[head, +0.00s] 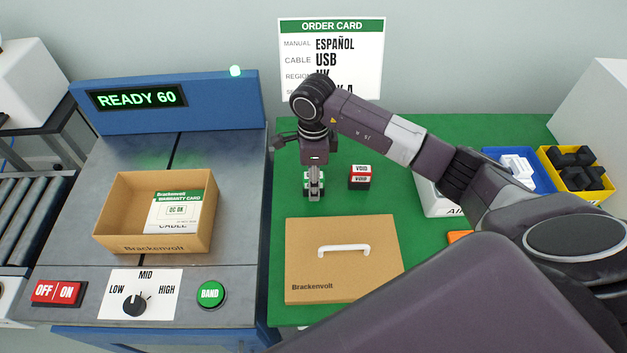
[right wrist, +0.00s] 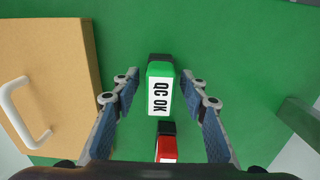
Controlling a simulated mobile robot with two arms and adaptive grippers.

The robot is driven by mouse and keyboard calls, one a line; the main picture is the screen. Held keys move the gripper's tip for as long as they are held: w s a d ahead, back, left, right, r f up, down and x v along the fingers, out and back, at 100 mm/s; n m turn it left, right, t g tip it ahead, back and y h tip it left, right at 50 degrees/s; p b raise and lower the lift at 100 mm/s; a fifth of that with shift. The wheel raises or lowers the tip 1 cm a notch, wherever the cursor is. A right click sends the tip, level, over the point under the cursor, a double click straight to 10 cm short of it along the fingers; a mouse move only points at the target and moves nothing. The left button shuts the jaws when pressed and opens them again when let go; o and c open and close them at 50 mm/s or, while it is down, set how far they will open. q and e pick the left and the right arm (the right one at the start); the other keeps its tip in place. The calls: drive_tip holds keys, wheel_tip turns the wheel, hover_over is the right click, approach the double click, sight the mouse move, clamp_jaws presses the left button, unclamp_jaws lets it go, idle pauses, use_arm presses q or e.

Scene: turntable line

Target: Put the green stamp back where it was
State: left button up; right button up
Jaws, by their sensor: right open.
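The green stamp (head: 307,177), its label reading QC OK, stands on the green mat, partly hidden behind my right gripper (head: 315,190) in the head view. In the right wrist view the green stamp (right wrist: 160,92) lies between the two fingers of my right gripper (right wrist: 160,80). The fingers are apart, with green mat showing on both sides of the stamp. The red VOID stamp (head: 360,177) stands to the right of it; its red part (right wrist: 167,149) is also in the wrist view. My left gripper is not in view.
A closed cardboard lid with a white handle (head: 340,286) lies in front of the stamps. An open box (head: 112,217) with a QC OK-marked warranty card (head: 180,207) sits on the machine at left. Blue (head: 541,171) and yellow (head: 598,194) bins stand at right.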

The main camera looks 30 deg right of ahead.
drive_tip(key=shift+r, duration=0.25)
wheel_tip(320, 180, up, 12)
drive_tip(key=shift+f+b, duration=0.1)
drive_tip(key=shift+b, duration=0.8)
